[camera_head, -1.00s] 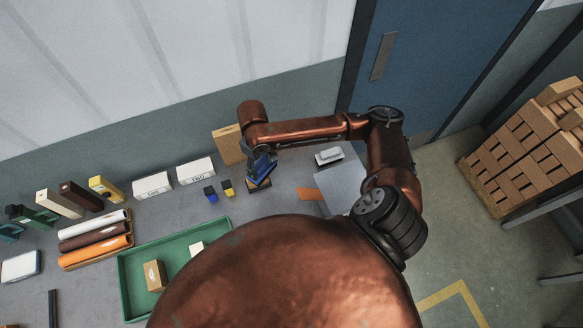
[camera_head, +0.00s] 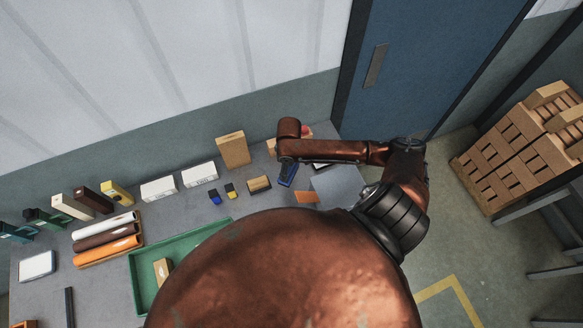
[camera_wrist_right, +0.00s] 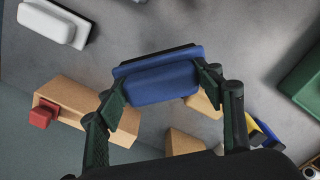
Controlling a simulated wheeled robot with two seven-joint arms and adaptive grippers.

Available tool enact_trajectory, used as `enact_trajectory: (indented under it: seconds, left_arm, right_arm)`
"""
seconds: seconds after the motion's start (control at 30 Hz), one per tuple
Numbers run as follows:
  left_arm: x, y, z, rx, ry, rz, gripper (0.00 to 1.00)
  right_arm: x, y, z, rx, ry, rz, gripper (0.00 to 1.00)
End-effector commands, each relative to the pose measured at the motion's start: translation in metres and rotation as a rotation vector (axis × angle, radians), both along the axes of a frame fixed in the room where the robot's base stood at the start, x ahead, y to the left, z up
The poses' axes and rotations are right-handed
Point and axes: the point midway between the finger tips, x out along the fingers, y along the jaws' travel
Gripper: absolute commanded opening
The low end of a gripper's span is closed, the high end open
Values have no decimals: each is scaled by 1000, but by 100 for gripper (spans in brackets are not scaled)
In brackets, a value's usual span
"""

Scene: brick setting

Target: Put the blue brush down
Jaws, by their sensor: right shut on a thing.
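The blue brush (camera_wrist_right: 160,80) is between the fingers of my right gripper (camera_wrist_right: 158,92) in the right wrist view. Its broad blue side faces the camera, with a dark strip along its far edge. In the head view the brush (camera_head: 287,174) hangs below my right gripper (camera_head: 286,163), over the back right part of the grey table (camera_head: 215,206). The gripper is shut on it. I cannot tell whether the brush touches the table. My left gripper is not in view.
A tan block with a dark base (camera_head: 259,185) stands left of the brush; an orange piece (camera_head: 306,197) and grey sheet (camera_head: 338,186) lie right. A wooden piece with a red part (camera_wrist_right: 42,116) and a white brush-like thing (camera_wrist_right: 52,24) are nearby. A green tray (camera_head: 140,285) is at front.

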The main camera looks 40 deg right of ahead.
Motion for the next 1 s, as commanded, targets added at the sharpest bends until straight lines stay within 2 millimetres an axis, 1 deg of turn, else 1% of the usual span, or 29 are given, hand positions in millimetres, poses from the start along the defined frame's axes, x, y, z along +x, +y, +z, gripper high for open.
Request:
enact_trajectory:
  seconds: [0.03, 0.2, 0.47, 0.5, 0.63, 0.73, 1.0]
  left_arm:
    - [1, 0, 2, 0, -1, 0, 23]
    - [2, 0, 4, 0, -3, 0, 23]
    - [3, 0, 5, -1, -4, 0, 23]
    - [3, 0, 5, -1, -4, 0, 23]
    - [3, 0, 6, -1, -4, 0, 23]
    - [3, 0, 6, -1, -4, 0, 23]
    - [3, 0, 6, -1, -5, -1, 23]
  right_arm:
    - [4, -5, -12, 1, 5, -3, 42]
    - [18, -21, -37, 1, 3, -1, 42]
    - [27, -32, -55, 1, 3, 0, 42]
    - [27, -31, -62, 2, 5, 0, 42]
    - [26, -31, -79, 2, 5, 1, 42]
    - [27, -31, -84, 1, 2, 2, 42]
    - [27, -31, -85, 1, 2, 2, 42]
